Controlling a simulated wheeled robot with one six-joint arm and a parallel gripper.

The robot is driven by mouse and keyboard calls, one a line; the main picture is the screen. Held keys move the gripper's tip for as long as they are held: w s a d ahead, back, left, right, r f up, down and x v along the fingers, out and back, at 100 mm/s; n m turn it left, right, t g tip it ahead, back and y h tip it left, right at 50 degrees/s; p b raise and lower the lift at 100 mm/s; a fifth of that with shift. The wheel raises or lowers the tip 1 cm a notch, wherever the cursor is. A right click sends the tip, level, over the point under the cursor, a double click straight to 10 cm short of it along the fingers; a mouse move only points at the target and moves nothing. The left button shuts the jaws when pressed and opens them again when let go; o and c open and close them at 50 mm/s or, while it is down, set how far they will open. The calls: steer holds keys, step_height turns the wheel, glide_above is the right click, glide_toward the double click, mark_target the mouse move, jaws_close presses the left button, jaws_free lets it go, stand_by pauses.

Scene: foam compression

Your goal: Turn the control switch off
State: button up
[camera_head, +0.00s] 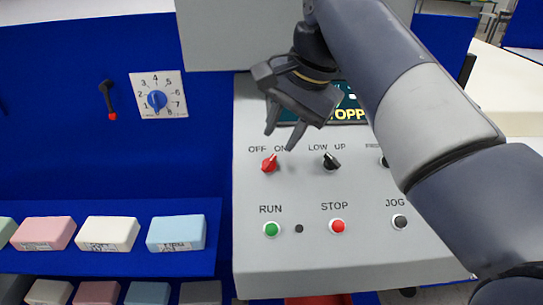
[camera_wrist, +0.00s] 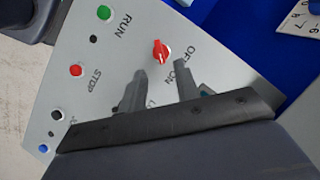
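The red control switch (camera_head: 269,163) sits under the OFF ON label on the grey control panel (camera_head: 300,262). Its handle leans toward the upper right, on the ON side. In the wrist view the red switch (camera_wrist: 161,51) is just beyond the fingertips. My gripper (camera_head: 281,140) is above and slightly right of the switch in the head view, its two fingers apart with nothing between them. The fingers also show in the wrist view (camera_wrist: 159,70), and I see no contact with the switch.
A black LOW UP switch (camera_head: 331,161) is right of the red one. Below are a green RUN button (camera_head: 271,229), a red STOP button (camera_head: 337,226) and a JOG button (camera_head: 399,221). A display (camera_head: 350,112) is partly hidden by my arm. Foam blocks (camera_head: 108,233) lie left.

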mark_target(270, 161)
steer(key=x, duration=0.6)
steer(key=shift+f, duration=0.3)
steer(key=c, duration=0.7)
steer(key=shift+o, duration=0.2)
